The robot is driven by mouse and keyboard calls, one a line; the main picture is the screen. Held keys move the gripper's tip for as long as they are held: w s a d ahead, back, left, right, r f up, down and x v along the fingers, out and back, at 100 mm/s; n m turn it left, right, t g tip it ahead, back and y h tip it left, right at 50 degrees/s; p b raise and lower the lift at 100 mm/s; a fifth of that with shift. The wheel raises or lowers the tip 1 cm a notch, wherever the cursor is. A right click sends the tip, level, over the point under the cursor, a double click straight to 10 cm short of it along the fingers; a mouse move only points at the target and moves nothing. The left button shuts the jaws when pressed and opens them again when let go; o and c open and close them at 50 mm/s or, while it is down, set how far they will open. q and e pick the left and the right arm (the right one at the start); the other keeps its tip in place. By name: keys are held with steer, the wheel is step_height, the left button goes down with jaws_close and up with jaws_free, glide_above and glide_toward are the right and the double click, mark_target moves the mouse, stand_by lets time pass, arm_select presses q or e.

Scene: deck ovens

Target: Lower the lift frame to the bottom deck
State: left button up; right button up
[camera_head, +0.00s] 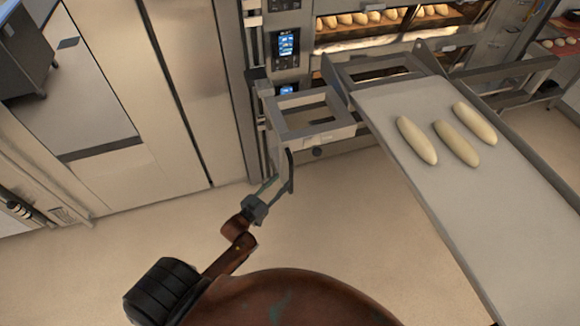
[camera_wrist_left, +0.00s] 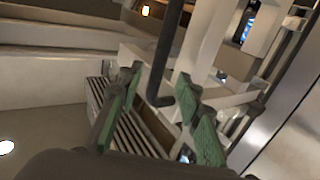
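The lift frame (camera_head: 318,133) is a grey metal frame in front of the oven, left of the sloping loader board (camera_head: 400,180). A dark bent handle (camera_head: 291,172) hangs from its near left side. My left gripper (camera_head: 278,184) is at the lower end of this handle. In the left wrist view my left gripper (camera_wrist_left: 160,108) is open, with green pads on both fingers. The dark handle (camera_wrist_left: 168,55) comes down between the fingers, with gaps visible; I cannot tell whether it touches a pad. My right gripper is not in view.
Three pale loaves (camera_head: 456,143) lie on the loader board. The deck oven (camera_head: 285,45) behind has lit decks with loaves and blue displays. Steel cabinet doors (camera_head: 150,90) stand at left. The floor (camera_head: 330,220) below the frame is clear.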

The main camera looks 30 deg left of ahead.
mark_target(291, 169)
arm_select(q)
steer(key=shift+w+d+r, duration=0.15)
steer(key=shift+w, duration=1.15)
steer(key=shift+w+d+r, duration=0.1)
steer(key=shift+w+d, duration=0.1)
steer(key=shift+w, duration=1.15)
steer(key=shift+w+d+r, duration=0.15)
steer(key=shift+w, duration=1.15)
steer(key=shift+c, duration=0.6)
jaws_close()
steer(key=shift+a, duration=0.1)
